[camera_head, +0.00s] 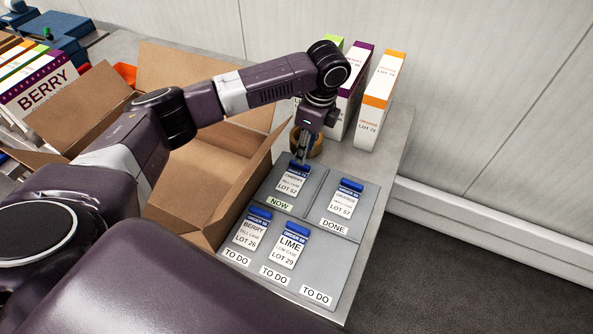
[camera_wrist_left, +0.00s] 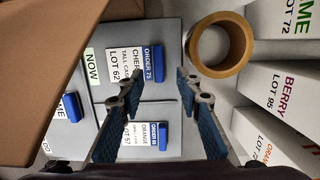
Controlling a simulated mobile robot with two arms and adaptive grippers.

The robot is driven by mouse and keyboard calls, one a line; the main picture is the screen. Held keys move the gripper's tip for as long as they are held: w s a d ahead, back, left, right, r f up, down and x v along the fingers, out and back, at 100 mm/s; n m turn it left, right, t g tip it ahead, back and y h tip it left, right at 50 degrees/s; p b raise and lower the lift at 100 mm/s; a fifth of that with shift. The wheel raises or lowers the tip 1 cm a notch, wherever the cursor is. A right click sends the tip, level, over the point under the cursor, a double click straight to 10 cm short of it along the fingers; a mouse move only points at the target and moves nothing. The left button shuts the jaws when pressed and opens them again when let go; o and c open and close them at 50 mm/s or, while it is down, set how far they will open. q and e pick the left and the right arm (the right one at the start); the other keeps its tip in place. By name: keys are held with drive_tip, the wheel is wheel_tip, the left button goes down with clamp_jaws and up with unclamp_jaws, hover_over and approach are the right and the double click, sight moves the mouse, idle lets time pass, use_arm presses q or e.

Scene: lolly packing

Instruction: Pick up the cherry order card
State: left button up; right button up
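The cherry order card (camera_head: 291,184) is white with a blue top strip and lies in the NOW slot of the grey board. In the left wrist view the card (camera_wrist_left: 121,62) reads ORDER 75, tall case, LOT 62. My left gripper (camera_head: 301,158) is above the card's blue end. In the left wrist view the gripper (camera_wrist_left: 158,80) is open with nothing between its fingers. One finger overlaps the card's lower corner in that view; I cannot tell whether it touches. My right gripper is not in view.
The board (camera_head: 318,203) also holds an orange card (camera_head: 344,201) at DONE, and berry (camera_head: 250,232) and lime (camera_head: 289,248) cards at TO DO. A tape roll (camera_wrist_left: 221,46) stands behind the board, near tall boxes (camera_head: 379,100). An open cardboard box (camera_head: 202,185) borders it on the left.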

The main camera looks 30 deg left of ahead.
sight(293, 177)
use_arm(q)
drive_tip(key=f, duration=0.1)
drive_tip(key=f+p, duration=0.1)
drive_tip(key=a+f, duration=0.1)
drive_tip(key=shift+s, duration=0.35)
drive_tip(key=shift+w+a+f, duration=0.1)
drive_tip(key=shift+w+f, duration=0.1)
drive_tip(key=shift+f, duration=1)
clamp_jaws()
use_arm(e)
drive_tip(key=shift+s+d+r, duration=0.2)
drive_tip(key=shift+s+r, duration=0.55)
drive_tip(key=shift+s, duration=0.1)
